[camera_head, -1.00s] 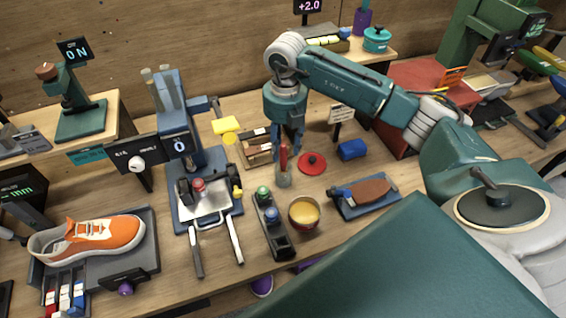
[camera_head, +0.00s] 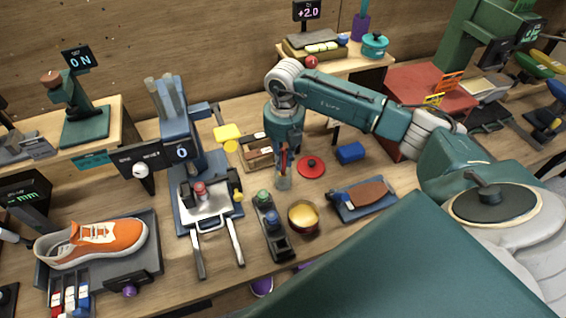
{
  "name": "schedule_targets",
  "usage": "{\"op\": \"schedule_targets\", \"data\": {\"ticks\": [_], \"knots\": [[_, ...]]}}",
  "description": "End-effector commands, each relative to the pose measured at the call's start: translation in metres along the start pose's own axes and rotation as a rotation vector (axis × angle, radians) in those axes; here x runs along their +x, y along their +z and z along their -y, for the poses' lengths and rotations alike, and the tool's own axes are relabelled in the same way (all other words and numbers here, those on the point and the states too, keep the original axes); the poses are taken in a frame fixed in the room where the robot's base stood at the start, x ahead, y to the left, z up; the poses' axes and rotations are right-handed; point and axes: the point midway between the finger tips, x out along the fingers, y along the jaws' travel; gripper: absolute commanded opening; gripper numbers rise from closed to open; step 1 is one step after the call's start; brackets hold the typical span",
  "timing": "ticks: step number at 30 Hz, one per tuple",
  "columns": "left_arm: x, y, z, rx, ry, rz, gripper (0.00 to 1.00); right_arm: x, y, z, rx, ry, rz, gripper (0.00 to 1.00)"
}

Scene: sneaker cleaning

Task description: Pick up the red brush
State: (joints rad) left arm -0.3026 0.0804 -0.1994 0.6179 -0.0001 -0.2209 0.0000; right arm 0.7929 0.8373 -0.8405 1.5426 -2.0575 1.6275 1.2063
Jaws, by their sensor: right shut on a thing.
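The red brush (camera_head: 284,163) stands upright in a small clear holder (camera_head: 283,182) near the middle of the table. My right gripper (camera_head: 284,157) points down over it and is shut on the upper part of the red handle. The fingers partly hide the handle, and the brush's lower end is hard to make out inside the holder. My left gripper is not in view.
A red lid (camera_head: 311,167) lies just right of the holder, with a blue block (camera_head: 350,152) beyond. A bowl of yellow stuff (camera_head: 303,216) and a black stand with green and blue knobs (camera_head: 273,225) are in front. An orange sneaker (camera_head: 100,240) rests at left.

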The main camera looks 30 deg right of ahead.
Motion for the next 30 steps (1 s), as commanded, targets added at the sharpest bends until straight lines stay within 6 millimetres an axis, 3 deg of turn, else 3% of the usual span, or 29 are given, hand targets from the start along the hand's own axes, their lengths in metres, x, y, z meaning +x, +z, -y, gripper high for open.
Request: {"op": "schedule_targets", "data": {"ticks": [8, 13, 17, 26, 30], "knots": [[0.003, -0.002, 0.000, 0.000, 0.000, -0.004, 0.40, -0.007, 0.001, 0.000, 0.000, 0.001, 0.002, 0.00], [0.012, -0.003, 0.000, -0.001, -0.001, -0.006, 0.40, -0.028, 0.001, -0.001, 0.000, 0.004, 0.004, 0.00], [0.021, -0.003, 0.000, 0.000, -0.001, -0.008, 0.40, -0.055, 0.002, -0.002, -0.001, 0.004, 0.006, 0.00], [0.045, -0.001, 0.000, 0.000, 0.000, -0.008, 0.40, -0.140, 0.001, -0.004, -0.001, 0.007, 0.006, 0.00], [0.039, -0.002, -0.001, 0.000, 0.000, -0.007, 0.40, -0.174, 0.002, -0.003, 0.001, 0.002, 0.006, 0.00]]}}
